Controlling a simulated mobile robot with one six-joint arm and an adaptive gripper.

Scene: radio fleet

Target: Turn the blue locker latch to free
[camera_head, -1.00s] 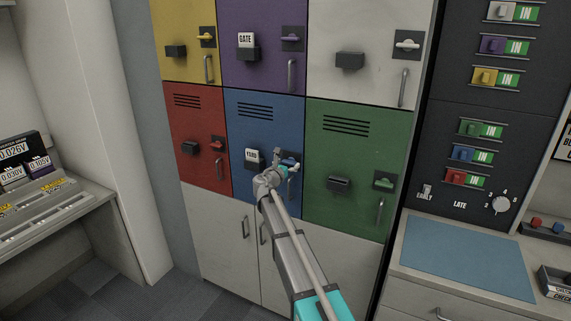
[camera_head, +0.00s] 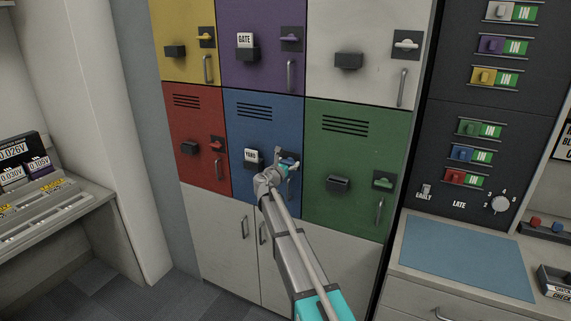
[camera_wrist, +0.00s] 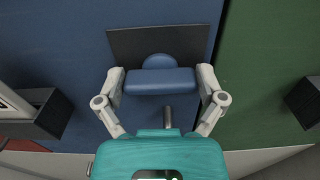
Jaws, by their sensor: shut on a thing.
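The blue locker door (camera_head: 262,117) is in the lower row, between the red and green doors. In the wrist view its latch (camera_wrist: 160,80) is a blue bar lying level on a dark plate (camera_wrist: 190,41). My gripper (camera_wrist: 160,84) has one finger at each end of the bar and is shut on it. In the head view my gripper (camera_head: 285,163) is at the blue door's right side and hides most of the latch. Part of a door handle (camera_wrist: 167,115) shows below the bar.
A holder with a YARD card (camera_head: 251,157) juts out left of my gripper. The red locker latch (camera_head: 217,145) is to the left and the green locker latch (camera_head: 383,182) to the right. Pale cupboard doors (camera_head: 222,232) are below.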

